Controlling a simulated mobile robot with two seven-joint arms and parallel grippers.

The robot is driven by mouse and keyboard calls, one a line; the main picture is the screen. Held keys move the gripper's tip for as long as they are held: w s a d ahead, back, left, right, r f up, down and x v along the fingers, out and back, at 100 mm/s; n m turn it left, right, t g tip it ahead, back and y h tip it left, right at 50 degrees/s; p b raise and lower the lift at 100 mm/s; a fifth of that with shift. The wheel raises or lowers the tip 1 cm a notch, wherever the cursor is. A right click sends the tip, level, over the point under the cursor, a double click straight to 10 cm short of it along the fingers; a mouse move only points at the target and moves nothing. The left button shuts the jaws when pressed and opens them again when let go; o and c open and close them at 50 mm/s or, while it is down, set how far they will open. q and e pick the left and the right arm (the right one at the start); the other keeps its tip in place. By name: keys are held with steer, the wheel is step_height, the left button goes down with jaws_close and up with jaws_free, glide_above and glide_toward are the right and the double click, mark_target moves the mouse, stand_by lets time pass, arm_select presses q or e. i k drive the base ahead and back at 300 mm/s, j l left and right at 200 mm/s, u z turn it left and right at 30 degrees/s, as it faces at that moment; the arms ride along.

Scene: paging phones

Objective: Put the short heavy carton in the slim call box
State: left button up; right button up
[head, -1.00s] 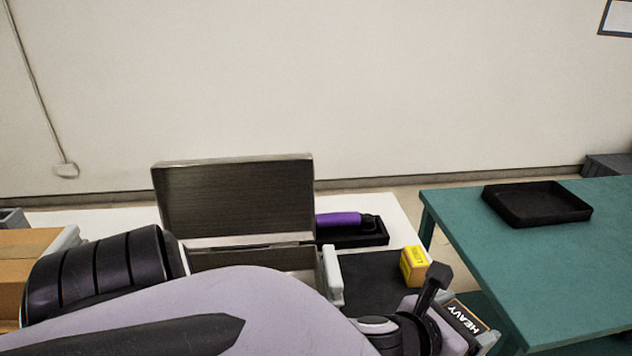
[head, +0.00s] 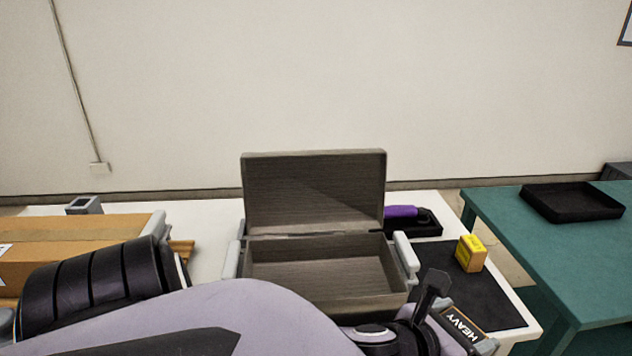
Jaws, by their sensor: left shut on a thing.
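My left gripper (head: 432,312) is shut on a dark carton with white HEAVY lettering (head: 462,326), at the lower right, partly hidden by the fingers and cut by nearness to the picture's lower edge. A grey-brown box with its hinged lid raised (head: 313,192) stands on the white table; it looks like the call box. Its inside looks empty, though my left arm hides its lower front. The carton is in front and to the right of this box, apart from it in the picture. My right gripper is not in view.
A yellow carton (head: 471,254) stands on a black mat (head: 490,300) right of the box. A purple item (head: 402,211) lies in a black holder behind. A cardboard box (head: 80,240) is at left. A green table (head: 560,255) with a black tray (head: 572,203) is at right.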

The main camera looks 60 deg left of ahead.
mark_target(357, 275)
steer(key=k+u, duration=0.1)
steer(key=u, duration=0.9)
steer(key=i+l+u, duration=0.1)
steer(key=u, duration=0.25)
steer(key=i+l+u, duration=0.1)
steer(key=u, duration=0.3)
steer(key=i+l, duration=0.3)
steer(key=l, duration=0.15)
steer(key=i+l, duration=0.3)
steer(key=l, duration=0.2)
